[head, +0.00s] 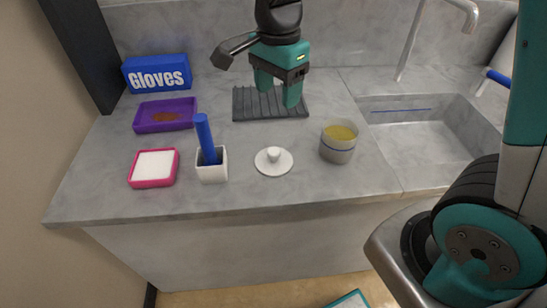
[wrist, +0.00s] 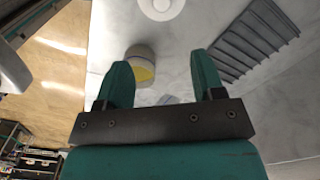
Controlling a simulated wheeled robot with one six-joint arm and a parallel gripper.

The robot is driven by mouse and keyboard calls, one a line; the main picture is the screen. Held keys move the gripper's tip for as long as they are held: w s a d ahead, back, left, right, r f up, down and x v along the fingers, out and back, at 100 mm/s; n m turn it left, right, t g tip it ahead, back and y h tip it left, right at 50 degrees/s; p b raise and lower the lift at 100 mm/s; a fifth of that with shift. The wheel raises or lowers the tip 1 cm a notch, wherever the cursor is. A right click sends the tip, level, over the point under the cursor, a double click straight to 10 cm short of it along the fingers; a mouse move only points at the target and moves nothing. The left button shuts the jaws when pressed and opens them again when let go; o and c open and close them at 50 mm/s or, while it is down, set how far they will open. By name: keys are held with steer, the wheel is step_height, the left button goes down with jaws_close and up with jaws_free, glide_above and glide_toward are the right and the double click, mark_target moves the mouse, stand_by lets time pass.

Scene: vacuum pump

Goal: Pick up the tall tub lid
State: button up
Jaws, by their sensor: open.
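The lid (head: 273,161) is a white round disc with a small knob on top, lying flat on the grey counter near its front edge. It also shows at the top edge of the wrist view (wrist: 162,6), partly cut off. A tub (head: 338,145) with yellowish contents and a blue line stands to the right of the lid; it also shows in the wrist view (wrist: 140,62). My gripper (head: 278,92) is open and empty, above the counter and behind the lid, over the dark ribbed rack. I cannot tell its exact height.
A white holder (head: 212,172) with a blue-handled tool stands left of the lid. Further left are a pink-edged white block (head: 154,168), a purple tray (head: 165,115) and a blue gloves box (head: 157,74). The ribbed rack (head: 243,104) lies behind. A sink (head: 430,140) is at right.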

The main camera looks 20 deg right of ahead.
glide_toward(274, 150)
steer(key=f, duration=0.5)
steer(key=shift+s+d+f+b, duration=0.1)
steer(key=shift+d+f+b, duration=0.1)
steer(key=shift+b, duration=0.15)
steer(key=shift+a+f, duration=0.2)
steer(key=shift+f, duration=2.5)
steer(key=c, duration=1)
